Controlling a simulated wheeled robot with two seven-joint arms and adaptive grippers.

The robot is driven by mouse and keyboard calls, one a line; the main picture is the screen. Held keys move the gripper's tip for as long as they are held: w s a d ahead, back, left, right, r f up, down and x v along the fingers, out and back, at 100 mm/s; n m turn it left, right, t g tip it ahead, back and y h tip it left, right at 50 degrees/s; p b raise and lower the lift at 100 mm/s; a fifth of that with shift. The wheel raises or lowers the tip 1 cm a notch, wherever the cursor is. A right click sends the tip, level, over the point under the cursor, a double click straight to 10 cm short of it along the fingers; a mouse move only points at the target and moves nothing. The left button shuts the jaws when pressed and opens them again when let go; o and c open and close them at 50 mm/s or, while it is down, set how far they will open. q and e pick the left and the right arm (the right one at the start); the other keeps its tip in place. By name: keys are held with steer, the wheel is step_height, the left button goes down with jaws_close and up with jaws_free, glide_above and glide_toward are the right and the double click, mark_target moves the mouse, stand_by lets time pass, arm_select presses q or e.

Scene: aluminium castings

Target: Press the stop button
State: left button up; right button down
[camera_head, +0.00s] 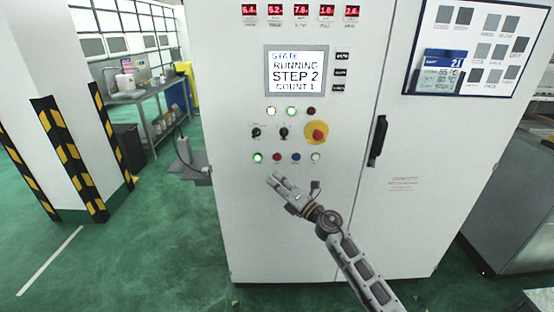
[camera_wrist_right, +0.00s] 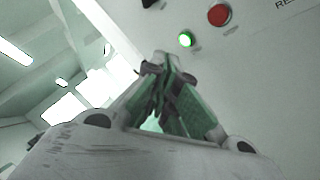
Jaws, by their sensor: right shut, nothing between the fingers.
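A white control cabinet (camera_head: 235,210) faces me. Its lower button row has a lit green button (camera_head: 257,157), a red button (camera_head: 277,157), a blue one (camera_head: 295,156) and a pale one (camera_head: 315,156). A large red mushroom button on a yellow disc (camera_head: 317,132) sits above the row. Labels are too small to read. My right gripper (camera_head: 274,179) is shut and empty, just below the row in the picture. In the right wrist view the shut fingertips (camera_wrist_right: 165,62) point toward the panel, apart from the red button (camera_wrist_right: 219,15) and lit green button (camera_wrist_right: 185,40). My left gripper is out of view.
The screen (camera_head: 297,70) reads STATE RUNNING, STEP 2, COUNT 1. Two black knobs (camera_head: 284,132) sit above the button row. A black door handle (camera_head: 377,140) is on the right. A striped pillar (camera_head: 60,150) and workbench (camera_head: 155,95) stand left.

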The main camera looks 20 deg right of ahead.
mark_target(277, 157)
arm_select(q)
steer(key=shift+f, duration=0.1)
arm_select(e)
steer(key=shift+w, duration=0.2)
